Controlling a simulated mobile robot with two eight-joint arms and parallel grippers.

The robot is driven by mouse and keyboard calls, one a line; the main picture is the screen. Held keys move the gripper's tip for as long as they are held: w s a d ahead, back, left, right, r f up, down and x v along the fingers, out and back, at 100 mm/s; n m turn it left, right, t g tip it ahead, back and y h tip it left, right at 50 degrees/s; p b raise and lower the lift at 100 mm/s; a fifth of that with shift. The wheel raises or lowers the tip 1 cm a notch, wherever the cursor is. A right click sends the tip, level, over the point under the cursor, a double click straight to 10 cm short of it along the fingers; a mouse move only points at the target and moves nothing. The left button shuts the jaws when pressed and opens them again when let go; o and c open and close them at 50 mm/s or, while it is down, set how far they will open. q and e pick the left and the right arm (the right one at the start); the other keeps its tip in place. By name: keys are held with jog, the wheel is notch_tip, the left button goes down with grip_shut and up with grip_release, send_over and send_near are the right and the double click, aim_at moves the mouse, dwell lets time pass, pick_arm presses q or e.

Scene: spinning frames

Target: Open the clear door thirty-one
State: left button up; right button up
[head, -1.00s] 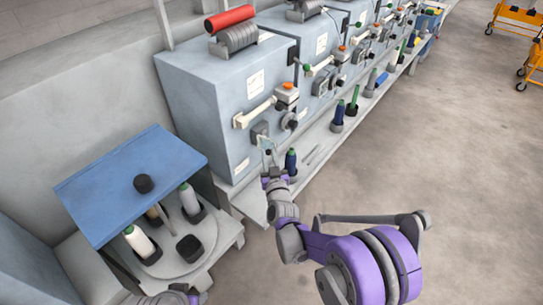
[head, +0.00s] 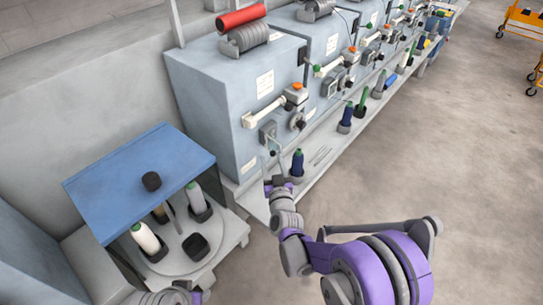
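I cannot make out a clear door or a number thirty-one for certain. A thin pale piece (head: 276,139) shows at the lower front of the nearest blue-grey spinning frame (head: 232,85), below a white bar handle (head: 263,112). It may be part of a clear door. My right gripper (head: 274,168) is just below and in front of it, close to the frame's front. Its fingers are too small to tell whether they are open or touching anything. My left gripper (head: 182,290) shows only partly at the bottom edge.
A blue-topped stand (head: 110,190) with several bobbins on a round plate is at the left. A dark blue bobbin (head: 298,163) stands on the ledge right of my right gripper. Clear floor (head: 440,150) lies to the right, with orange carts (head: 525,20) far back.

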jog(key=s+d, duration=0.1)
jog(key=s, duration=0.7)
jog(key=shift+d, duration=0.3)
